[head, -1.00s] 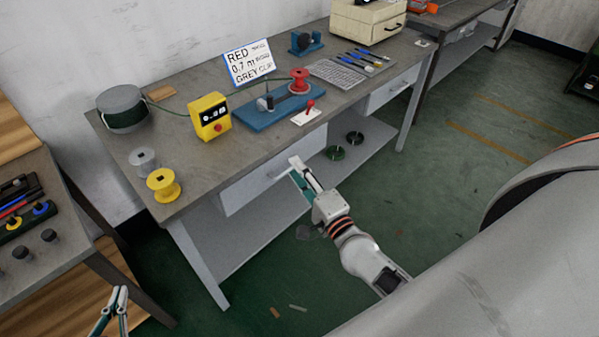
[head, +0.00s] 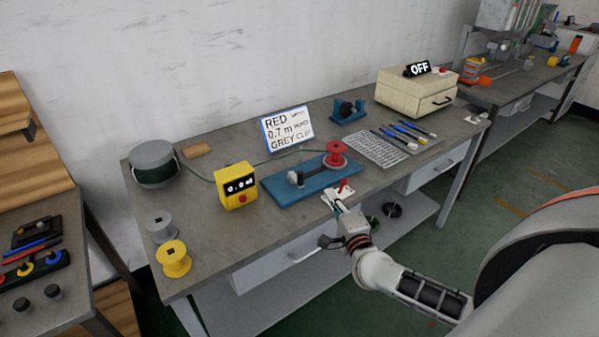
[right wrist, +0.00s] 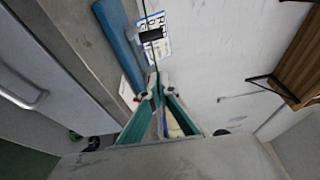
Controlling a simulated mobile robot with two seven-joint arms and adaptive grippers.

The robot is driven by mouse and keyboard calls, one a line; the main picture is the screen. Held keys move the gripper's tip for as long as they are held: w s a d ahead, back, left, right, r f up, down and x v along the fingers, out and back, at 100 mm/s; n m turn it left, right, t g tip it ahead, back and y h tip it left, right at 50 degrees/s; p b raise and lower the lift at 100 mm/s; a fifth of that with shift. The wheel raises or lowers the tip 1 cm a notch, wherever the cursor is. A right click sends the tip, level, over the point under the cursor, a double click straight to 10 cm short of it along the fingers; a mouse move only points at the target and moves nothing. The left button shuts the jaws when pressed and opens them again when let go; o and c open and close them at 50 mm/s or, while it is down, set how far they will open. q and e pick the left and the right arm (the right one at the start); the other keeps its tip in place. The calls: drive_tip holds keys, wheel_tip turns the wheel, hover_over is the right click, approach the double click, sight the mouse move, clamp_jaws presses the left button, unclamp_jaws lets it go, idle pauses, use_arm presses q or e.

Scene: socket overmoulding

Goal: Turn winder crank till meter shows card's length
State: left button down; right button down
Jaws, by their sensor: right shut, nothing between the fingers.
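The blue winder base (head: 285,187) carries a red spool (head: 336,155) at its right end and a small grey-and-dark fitting (head: 296,177). Which part is the crank is too small to tell. The yellow meter (head: 235,186) shows digits that seem to start 0.0; the last is unclear. The card (head: 287,131) reads RED, 0.7 m, GREY CLIP. My right gripper (head: 336,206) is shut and empty at the table's front edge, near a red-handled piece (head: 343,187) on a white plate. In the right wrist view its green-sided fingers (right wrist: 158,92) meet, with the blue base beyond. My left gripper is out of view.
A dark green wire drum (head: 153,165) stands at the back left, its green wire running towards the meter and winder. Grey (head: 160,228) and yellow (head: 173,259) spools stand at the front left. A beige box (head: 416,92) marked OFF and several pens are to the right.

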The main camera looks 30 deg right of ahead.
drive_tip(key=shift+w+d, duration=0.45)
drive_tip(key=shift+w, duration=0.4)
drive_tip(key=b+x, duration=0.1)
drive_tip(key=x, duration=0.8)
drive_tip(key=shift+f, duration=0.1)
drive_tip(key=a, duration=0.3)
drive_tip(key=shift+s+a+p, duration=0.2)
drive_tip(key=shift+s+p, duration=0.1)
drive_tip(key=shift+p, duration=0.05)
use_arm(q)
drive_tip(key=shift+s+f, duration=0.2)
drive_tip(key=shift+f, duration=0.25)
use_arm(e)
drive_tip(key=shift+a, duration=0.35)
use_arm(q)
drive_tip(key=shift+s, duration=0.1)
use_arm(e)
drive_tip(key=shift+w+a, duration=0.1)
